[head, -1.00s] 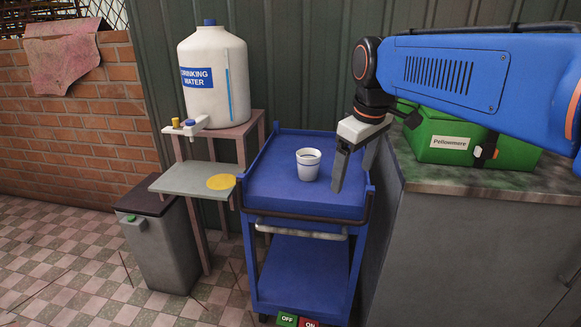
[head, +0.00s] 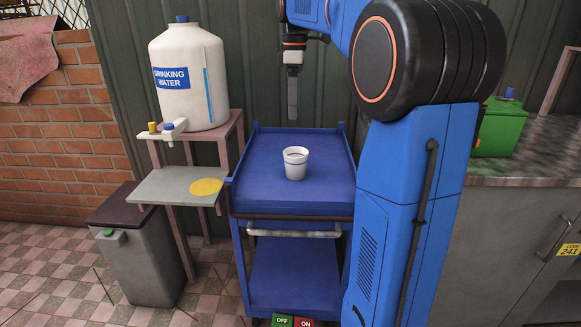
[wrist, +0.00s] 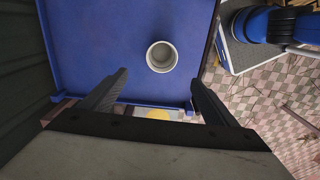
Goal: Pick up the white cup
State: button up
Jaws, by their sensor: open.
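The white cup (head: 295,163) stands upright on the top tray of the blue cart (head: 262,170). It has a dark band near its rim. In the wrist view the cup (wrist: 162,57) is seen from above, open and looking empty, beyond the fingertips and between their lines. My gripper (head: 292,112) points down above the back part of the cart, higher than the cup and apart from it. In the wrist view my gripper (wrist: 160,80) has its two fingers wide apart with nothing between them.
A drinking water tank (head: 190,78) stands on a stand at left, with a grey shelf (head: 165,186) bearing a yellow disc. A grey bin (head: 140,250) is below. A green box (head: 497,128) sits on the counter (head: 550,150) at right. The tray around the cup is clear.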

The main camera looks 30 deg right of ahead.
send_over(296, 153)
jog(key=s+a, duration=0.2)
notch_tip(296, 153, down, 11)
jog(key=shift+s+d+f, duration=0.1)
jog(key=shift+s+f, duration=0.1)
jog(key=shift+f, duration=1.2)
jog(key=shift+s+f, duration=0.15)
jog(key=shift+f, duration=1.25)
jog(key=c, duration=1.3)
